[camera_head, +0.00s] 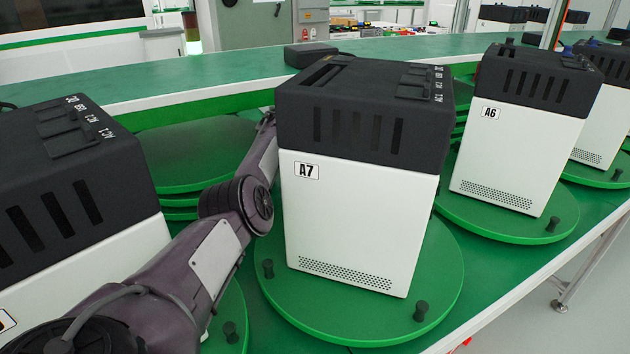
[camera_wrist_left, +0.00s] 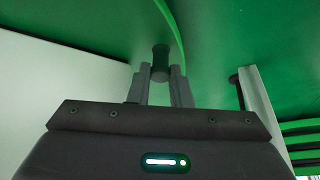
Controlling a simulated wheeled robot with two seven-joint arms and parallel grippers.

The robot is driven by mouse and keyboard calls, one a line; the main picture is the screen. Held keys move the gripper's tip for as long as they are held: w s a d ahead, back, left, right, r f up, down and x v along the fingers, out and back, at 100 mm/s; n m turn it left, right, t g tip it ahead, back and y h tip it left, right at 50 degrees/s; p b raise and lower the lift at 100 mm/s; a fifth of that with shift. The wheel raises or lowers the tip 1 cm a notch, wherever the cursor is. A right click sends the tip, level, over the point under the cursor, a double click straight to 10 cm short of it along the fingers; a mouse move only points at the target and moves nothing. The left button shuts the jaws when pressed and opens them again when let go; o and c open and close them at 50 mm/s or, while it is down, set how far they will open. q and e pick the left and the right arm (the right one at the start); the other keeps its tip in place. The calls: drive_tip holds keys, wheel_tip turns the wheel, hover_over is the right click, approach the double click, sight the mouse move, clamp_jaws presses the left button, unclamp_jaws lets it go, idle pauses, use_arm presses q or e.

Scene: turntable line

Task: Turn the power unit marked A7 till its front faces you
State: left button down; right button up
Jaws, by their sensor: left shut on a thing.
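The power unit marked A7 (camera_head: 355,222) has a white body and a black slotted top. It stands upright on a round green turntable (camera_head: 360,325). The side toward me carries the A7 label and a dotted vent along its bottom. In the left wrist view my left gripper (camera_wrist_left: 160,74) is shut on a dark peg (camera_wrist_left: 160,56) at a green disc's edge. My right gripper is not in view.
The unit marked A6 (camera_head: 515,150) stands on its own turntable to the right. Another unit (camera_head: 70,190) stands close at the left. A small black box (camera_head: 308,53) lies on the ledge behind A7. My left arm fills the gap left of A7.

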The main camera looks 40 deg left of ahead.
use_arm(q)
drive_tip(key=c, duration=1.3)
unclamp_jaws()
drive_tip(key=shift+v, duration=3.95)
